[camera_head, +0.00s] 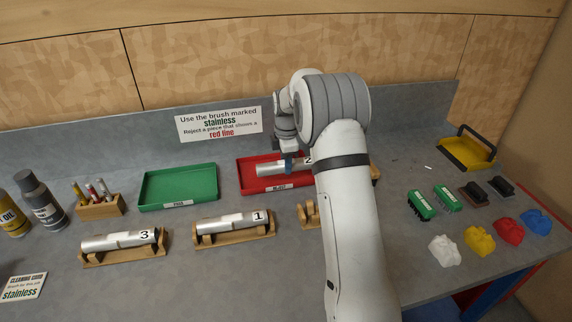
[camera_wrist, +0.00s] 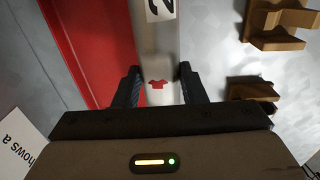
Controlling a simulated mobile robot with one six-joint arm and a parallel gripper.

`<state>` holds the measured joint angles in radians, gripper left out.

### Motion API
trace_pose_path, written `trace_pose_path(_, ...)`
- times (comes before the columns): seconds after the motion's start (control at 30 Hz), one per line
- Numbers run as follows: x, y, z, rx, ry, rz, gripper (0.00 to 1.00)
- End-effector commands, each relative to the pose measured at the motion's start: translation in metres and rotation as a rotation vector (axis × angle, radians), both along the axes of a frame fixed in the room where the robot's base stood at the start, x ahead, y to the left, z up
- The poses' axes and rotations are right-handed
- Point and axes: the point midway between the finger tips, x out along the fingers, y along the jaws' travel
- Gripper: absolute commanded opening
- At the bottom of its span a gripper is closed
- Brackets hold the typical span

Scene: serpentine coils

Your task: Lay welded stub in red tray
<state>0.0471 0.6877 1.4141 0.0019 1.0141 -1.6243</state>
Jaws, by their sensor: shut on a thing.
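A silver welded stub (camera_head: 268,168) marked 2 is held at the red tray (camera_head: 248,183), lying level over or in it. I cannot tell whether it touches the tray floor. My gripper (camera_head: 288,162) is shut across the stub from above. In the wrist view the stub (camera_wrist: 154,48) runs between the two fingers of my gripper (camera_wrist: 157,88), and a red mark shows on its surface. The red tray (camera_wrist: 85,50) lies to the left of and below the stub there. My arm hides the tray's right part in the head view.
Stubs 3 (camera_head: 118,240) and 1 (camera_head: 228,222) lie on wooden cradles. An empty cradle (camera_head: 309,214) stands in front of the red tray. A green tray (camera_head: 178,186) is to the left.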

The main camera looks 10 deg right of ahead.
Motion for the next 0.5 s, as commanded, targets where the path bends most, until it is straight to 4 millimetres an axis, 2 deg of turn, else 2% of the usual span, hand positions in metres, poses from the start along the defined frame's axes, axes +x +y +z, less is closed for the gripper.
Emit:
trace_pose_path(0.13,0.000,-0.001,-0.015,0.000,0.000,-0.001,0.03)
trace_pose_path(0.5,0.000,-0.002,-0.021,0.000,-0.001,-0.003,0.03)
